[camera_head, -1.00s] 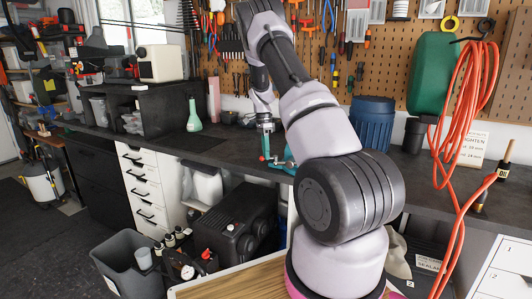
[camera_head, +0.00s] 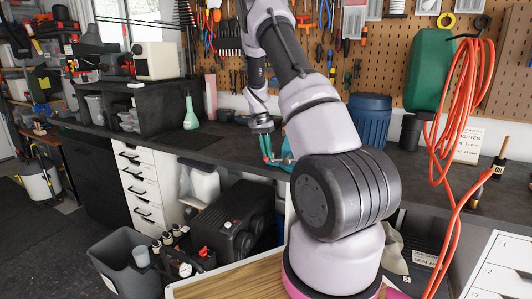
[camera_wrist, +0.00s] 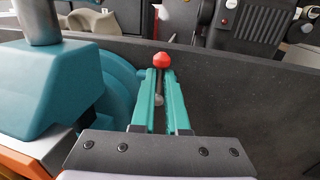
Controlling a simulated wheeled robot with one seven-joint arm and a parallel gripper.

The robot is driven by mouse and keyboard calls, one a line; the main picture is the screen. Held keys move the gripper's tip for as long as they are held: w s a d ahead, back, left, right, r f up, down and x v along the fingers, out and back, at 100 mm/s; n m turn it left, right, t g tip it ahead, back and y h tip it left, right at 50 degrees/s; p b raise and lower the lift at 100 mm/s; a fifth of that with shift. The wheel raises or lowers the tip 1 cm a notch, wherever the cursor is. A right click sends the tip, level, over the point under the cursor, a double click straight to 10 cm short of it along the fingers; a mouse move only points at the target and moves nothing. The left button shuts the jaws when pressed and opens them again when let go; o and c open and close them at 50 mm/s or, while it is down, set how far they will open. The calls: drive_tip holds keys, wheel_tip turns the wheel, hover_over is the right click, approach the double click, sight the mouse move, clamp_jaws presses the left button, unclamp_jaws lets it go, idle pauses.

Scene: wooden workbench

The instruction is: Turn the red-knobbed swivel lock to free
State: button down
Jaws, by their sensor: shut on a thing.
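The swivel lock's red knob (camera_wrist: 162,60) is a small ball at the far end of a thin metal handle (camera_wrist: 159,88), seen in the wrist view. My gripper (camera_wrist: 162,76) has two teal fingers, shut on this handle, with the knob just beyond the fingertips. The teal body (camera_wrist: 60,85) of the device stands at the left, with a rounded teal part beside my fingers. In the head view my gripper (camera_head: 267,158) points down at the bench, next to the teal device (camera_head: 287,151).
The dark bench top (camera_head: 330,165) has a front edge close to my gripper. A blue barrel (camera_head: 370,120) stands behind and right; a green bottle (camera_head: 191,114) stands left. An orange cable (camera_head: 465,105) hangs at the right.

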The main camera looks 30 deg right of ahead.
drive_tip(key=shift+d, duration=0.1)
idle(0.3)
drive_tip(key=c, duration=0.9)
unclamp_jaws()
drive_tip(key=shift+r, duration=0.1)
drive_tip(key=r, duration=0.3)
drive_tip(key=w+a+r, duration=0.1)
drive_tip(key=r, duration=0.6)
drive_tip(key=shift+w+a+r, duration=0.2)
drive_tip(key=shift+w+r, duration=0.05)
